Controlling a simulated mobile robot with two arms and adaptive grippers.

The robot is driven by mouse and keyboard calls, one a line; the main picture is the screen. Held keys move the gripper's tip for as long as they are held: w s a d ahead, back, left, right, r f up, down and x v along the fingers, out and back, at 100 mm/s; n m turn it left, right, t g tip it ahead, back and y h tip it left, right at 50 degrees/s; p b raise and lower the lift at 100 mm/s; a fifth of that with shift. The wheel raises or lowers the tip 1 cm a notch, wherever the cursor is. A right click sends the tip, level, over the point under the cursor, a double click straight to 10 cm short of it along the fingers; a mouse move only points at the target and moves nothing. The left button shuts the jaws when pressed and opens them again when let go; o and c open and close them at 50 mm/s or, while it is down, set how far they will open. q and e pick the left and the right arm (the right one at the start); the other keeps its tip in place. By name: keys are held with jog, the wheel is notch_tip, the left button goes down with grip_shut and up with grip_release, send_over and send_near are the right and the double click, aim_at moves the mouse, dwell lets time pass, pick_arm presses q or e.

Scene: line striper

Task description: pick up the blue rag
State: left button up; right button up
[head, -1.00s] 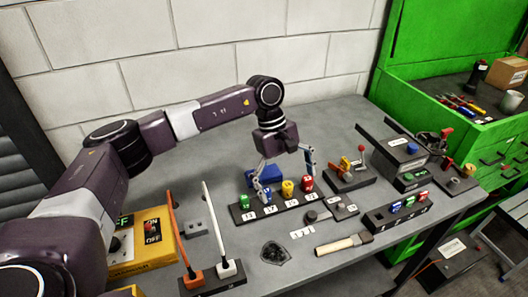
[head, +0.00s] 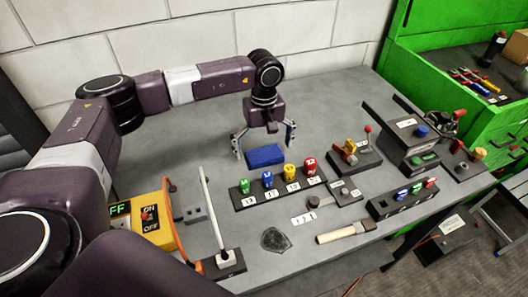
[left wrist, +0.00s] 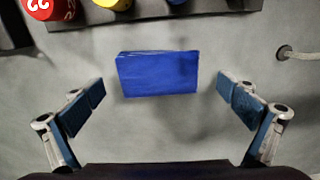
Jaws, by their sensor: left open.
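The blue rag (head: 265,156) is a folded rectangular block lying on the grey bench, behind the rack of coloured numbered pieces. It also shows in the left wrist view (left wrist: 158,74), near the middle and apart from both fingers. My left gripper (head: 264,142) points down above the rag, with its fingers spread to either side of it. In the left wrist view, my left gripper (left wrist: 165,100) is open and empty, with the rag centred ahead between the fingertips. My right gripper is not seen in either view.
The rack (head: 280,189) with green, blue, yellow and red pieces stands just in front of the rag. A white upright lever (head: 213,210) and a yellow ON/OFF box (head: 152,228) are at left. A hammer (head: 346,232) lies at the front. Bare bench surrounds the rag's back and sides.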

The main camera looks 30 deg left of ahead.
aim_at(264, 153)
pick_arm(q)
jog(key=shift+f, duration=0.35)
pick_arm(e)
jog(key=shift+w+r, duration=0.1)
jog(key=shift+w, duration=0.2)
pick_arm(q)
jog(key=shift+c, duration=0.6)
jog(key=c, duration=1)
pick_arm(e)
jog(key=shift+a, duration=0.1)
pick_arm(q)
jog(key=shift+r, duration=0.1)
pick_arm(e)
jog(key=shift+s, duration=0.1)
pick_arm(q)
jog(key=shift+r, duration=0.4)
notch_tip(264, 153, up, 19)
jog(key=b, duration=0.4)
jog(key=shift+r, duration=0.1)
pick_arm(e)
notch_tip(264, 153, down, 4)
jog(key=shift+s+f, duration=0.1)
